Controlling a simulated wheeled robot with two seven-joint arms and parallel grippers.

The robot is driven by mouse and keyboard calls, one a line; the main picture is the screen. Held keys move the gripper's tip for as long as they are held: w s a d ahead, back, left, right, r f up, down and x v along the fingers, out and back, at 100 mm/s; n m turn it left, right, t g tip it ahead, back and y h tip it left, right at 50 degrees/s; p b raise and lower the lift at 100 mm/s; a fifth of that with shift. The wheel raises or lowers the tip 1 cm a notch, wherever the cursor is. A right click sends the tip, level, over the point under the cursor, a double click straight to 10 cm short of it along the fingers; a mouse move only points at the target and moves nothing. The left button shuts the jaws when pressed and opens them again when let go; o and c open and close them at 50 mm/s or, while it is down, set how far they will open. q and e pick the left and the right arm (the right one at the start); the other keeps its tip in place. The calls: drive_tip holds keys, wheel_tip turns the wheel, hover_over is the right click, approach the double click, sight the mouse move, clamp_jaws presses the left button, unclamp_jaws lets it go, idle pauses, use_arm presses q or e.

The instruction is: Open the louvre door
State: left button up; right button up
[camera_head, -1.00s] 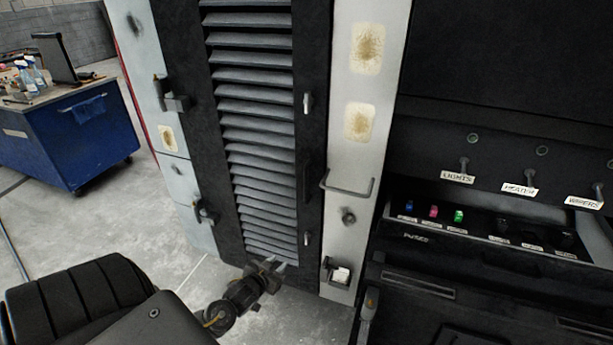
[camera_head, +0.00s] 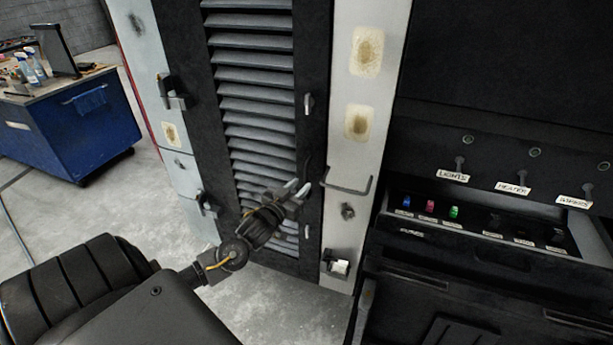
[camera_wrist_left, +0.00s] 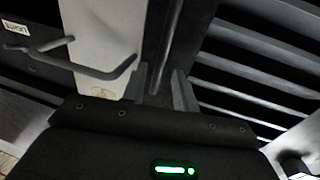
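The louvre door (camera_head: 225,150) has a black frame with grey slats (camera_head: 255,75) and looks shut. A dark upright handle (camera_head: 306,165) on its right side is partly hidden behind my gripper; in the left wrist view a dark bar (camera_wrist_left: 170,45) runs up beyond the gap between my fingers. My left gripper (camera_head: 296,189) is open and empty in front of the door's right side, near the handle. In the left wrist view its two fingers (camera_wrist_left: 161,88) stand apart. I cannot tell whether the bar lies between the fingertips. My right gripper is not in view.
A grey rail (camera_head: 347,187) sticks out from the pale post (camera_head: 345,225) just right of the door. Hinges (camera_head: 172,92) are on the door's left side. A switch panel (camera_head: 500,180) stands at right, a blue cart (camera_head: 75,125) at far left. Floor is clear between cart and door.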

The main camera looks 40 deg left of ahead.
sight(306, 179)
use_arm(q)
drive_tip(key=shift+w+a+p, duration=0.2)
drive_tip(key=shift+w+p, duration=0.05)
drive_tip(key=shift+w, duration=0.9)
drive_tip(key=shift+w+a+p, duration=0.15)
drive_tip(key=shift+w+p, duration=0.1)
drive_tip(key=shift+w, duration=0.85)
clamp_jaws()
